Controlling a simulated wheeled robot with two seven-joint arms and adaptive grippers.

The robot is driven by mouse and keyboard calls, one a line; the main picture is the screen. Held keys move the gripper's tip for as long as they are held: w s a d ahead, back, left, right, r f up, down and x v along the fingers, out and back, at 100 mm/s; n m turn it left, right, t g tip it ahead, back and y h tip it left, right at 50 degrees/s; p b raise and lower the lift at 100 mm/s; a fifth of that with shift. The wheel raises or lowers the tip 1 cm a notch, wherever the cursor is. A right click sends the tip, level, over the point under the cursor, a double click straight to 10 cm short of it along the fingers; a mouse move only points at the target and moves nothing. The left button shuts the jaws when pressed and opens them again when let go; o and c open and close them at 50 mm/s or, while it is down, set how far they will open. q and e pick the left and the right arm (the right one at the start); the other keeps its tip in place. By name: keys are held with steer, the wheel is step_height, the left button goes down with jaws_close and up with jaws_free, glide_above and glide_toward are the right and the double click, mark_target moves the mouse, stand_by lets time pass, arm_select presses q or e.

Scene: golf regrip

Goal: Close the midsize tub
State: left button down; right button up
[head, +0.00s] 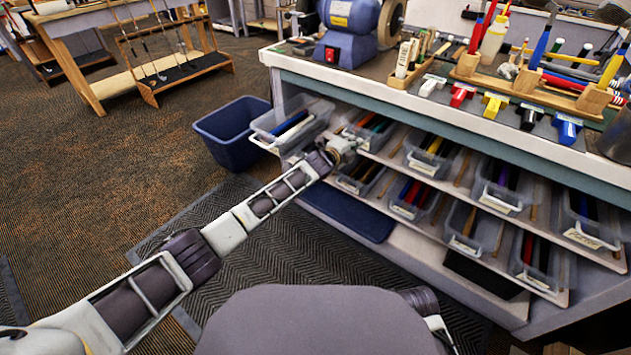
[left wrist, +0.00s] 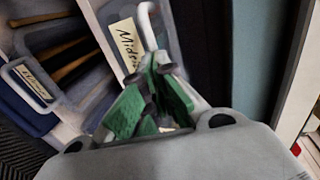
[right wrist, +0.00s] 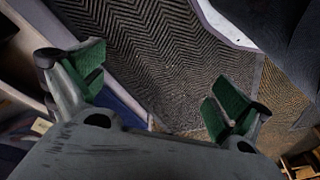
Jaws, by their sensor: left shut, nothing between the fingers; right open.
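A clear tub (head: 292,122) with white and blue grips in it sticks well out of the upper shelf at its left end. Its label does not show in the head view. A tub whose label starts "Mids" (left wrist: 128,42) is just past my left fingers in the left wrist view; I cannot tell whether it is the pulled-out one. My left gripper (head: 347,146) is shut and empty, to the right of the pulled-out tub at the shelf front; it also shows in the left wrist view (left wrist: 160,68). My right gripper (right wrist: 158,88) is open and empty above the floor mat.
Several other labelled tubs (head: 428,158) sit in two shelf rows under the bench top (head: 450,112). A blue bin (head: 232,132) stands on the floor by the pulled-out tub. A grinder (head: 350,32) and tools are on the bench.

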arm_select(q)
steer(key=shift+w+d+r, duration=0.2)
steer(key=shift+w+d, duration=0.2)
steer(key=shift+w, duration=0.15)
arm_select(e)
steer(key=shift+w+r, duration=0.25)
steer(key=shift+r, duration=0.35)
arm_select(q)
steer(key=shift+r, duration=0.15)
arm_select(e)
steer(key=shift+f, duration=0.1)
steer(key=shift+d, duration=0.1)
